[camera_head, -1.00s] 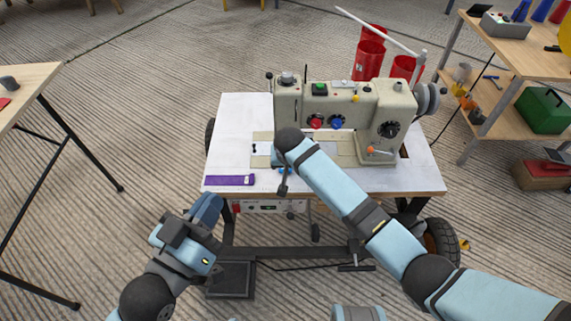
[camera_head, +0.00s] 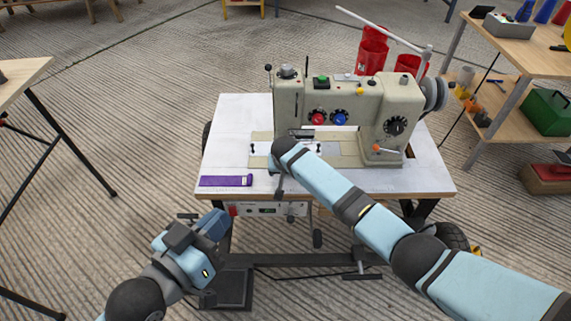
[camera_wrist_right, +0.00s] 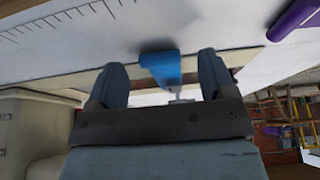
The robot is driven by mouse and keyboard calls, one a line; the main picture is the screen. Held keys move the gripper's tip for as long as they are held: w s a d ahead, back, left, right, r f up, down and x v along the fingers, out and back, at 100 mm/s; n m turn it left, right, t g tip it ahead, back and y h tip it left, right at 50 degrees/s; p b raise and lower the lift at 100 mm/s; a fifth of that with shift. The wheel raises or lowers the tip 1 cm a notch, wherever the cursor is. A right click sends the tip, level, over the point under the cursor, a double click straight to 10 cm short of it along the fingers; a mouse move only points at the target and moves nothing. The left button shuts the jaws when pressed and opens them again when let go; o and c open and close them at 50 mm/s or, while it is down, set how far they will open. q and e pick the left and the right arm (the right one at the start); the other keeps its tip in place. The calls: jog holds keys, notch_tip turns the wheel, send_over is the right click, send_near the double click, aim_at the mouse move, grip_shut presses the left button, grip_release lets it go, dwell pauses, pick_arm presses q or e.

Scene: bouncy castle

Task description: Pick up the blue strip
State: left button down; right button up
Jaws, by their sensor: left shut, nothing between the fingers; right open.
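The blue strip (camera_wrist_right: 162,68) shows in the right wrist view, lying near the edge of the white sewing table. It is between the two fingers of my right gripper (camera_wrist_right: 163,82), which are apart and do not close on it. In the head view my right gripper (camera_head: 279,182) points down at the table's front part, left of the sewing machine's needle area; my wrist hides most of the strip there. My left gripper (camera_head: 212,224) is shut and empty, below and in front of the table's left front corner.
A purple strip (camera_head: 226,181) lies at the table's (camera_head: 232,130) left front corner, and also shows in the right wrist view (camera_wrist_right: 298,24). The sewing machine (camera_head: 345,100) stands behind my right gripper. A wooden shelf (camera_head: 500,110) is at right.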

jog(key=shift+w+f, duration=0.25)
jog(key=shift+f, duration=0.35)
pick_arm(q)
jog(key=shift+f, duration=0.4)
pick_arm(e)
jog(key=c, duration=1)
